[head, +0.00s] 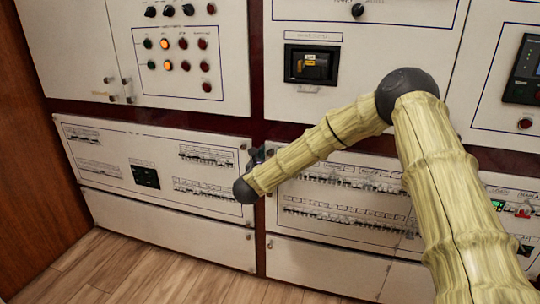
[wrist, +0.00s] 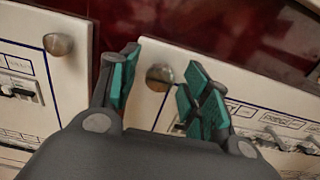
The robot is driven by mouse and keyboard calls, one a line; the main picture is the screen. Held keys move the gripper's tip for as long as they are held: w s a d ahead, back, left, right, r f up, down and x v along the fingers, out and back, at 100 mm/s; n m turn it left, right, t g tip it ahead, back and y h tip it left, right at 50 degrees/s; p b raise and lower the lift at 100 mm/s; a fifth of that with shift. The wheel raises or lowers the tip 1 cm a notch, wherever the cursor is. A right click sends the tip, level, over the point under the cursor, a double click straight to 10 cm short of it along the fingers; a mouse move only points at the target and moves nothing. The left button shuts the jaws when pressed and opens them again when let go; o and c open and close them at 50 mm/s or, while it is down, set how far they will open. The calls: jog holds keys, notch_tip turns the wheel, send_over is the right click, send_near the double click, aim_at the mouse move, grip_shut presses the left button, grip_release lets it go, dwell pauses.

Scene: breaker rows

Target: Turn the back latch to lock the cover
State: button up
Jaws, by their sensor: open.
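A round metal latch (wrist: 160,77) sits at the upper corner of a white cover (wrist: 150,108) in the wrist view. My gripper (head: 257,156) is in front of the lower breaker panels in the head view, by the gap between the left and right covers. In the wrist view its teal-padded fingers are apart, with the latch showing between them. I cannot tell whether either finger touches the latch. The latch is hidden behind my gripper in the head view. A second round latch (wrist: 58,44) is on the neighbouring cover at left in the wrist view.
The left breaker cover (head: 105,168) and right breaker cover (head: 335,215) carry rows of breakers. Upper cabinets with buttons (head: 180,42) and a black switch unit (head: 311,65) stand above. Wooden floor (head: 150,275) is clear at lower left.

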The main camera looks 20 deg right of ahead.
jog(key=shift+w+d, duration=0.15)
jog(key=shift+w, duration=0.1)
jog(key=shift+c, duration=0.2)
jog(key=c, duration=1)
grip_shut()
